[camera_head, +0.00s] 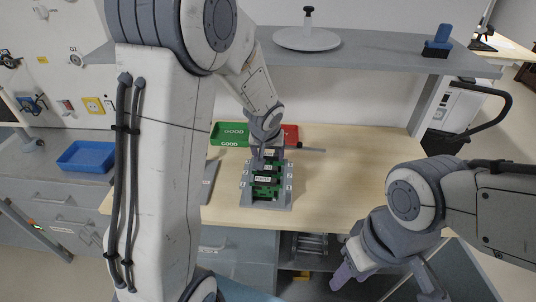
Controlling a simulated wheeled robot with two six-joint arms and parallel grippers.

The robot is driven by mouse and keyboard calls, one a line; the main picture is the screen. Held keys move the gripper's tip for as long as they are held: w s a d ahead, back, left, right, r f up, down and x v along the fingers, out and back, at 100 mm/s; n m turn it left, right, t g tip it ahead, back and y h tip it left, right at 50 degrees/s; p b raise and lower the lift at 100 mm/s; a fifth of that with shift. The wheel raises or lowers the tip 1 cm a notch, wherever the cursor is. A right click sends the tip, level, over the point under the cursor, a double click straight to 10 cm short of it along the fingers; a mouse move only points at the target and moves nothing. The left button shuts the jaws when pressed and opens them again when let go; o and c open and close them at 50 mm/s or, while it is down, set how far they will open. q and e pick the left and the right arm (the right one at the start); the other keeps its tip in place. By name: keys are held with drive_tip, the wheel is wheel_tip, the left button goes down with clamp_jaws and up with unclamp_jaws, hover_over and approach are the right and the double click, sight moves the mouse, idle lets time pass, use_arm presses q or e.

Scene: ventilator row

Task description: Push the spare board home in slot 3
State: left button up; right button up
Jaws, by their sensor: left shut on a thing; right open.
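A grey rack (283,198) stands on the wooden table, with green boards (266,191) lying in rows across it. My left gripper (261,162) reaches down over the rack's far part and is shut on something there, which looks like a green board. The gripper hides much of that board, so I cannot tell which slot it is at or how deep it sits. The slot labels are too small to read. My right gripper (388,284) is open and empty, low at the right, in front of the table's edge.
A green tray marked GOOD (230,134) and a red tray (291,135) stand behind the rack. A blue tray (86,156) is on the left counter. A grey shelf (385,58) spans the back. The table's right part (355,165) is mostly clear.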

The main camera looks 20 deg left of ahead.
use_arm(q)
drive_tip(key=shift+f+b, duration=0.45)
idle(0.4)
drive_tip(key=o, duration=1.3)
drive_tip(key=shift+r, duration=0.15)
wheel_tip(320, 180, up, 7)
drive_tip(key=p, duration=0.5)
drive_tip(key=shift+p, duration=0.4)
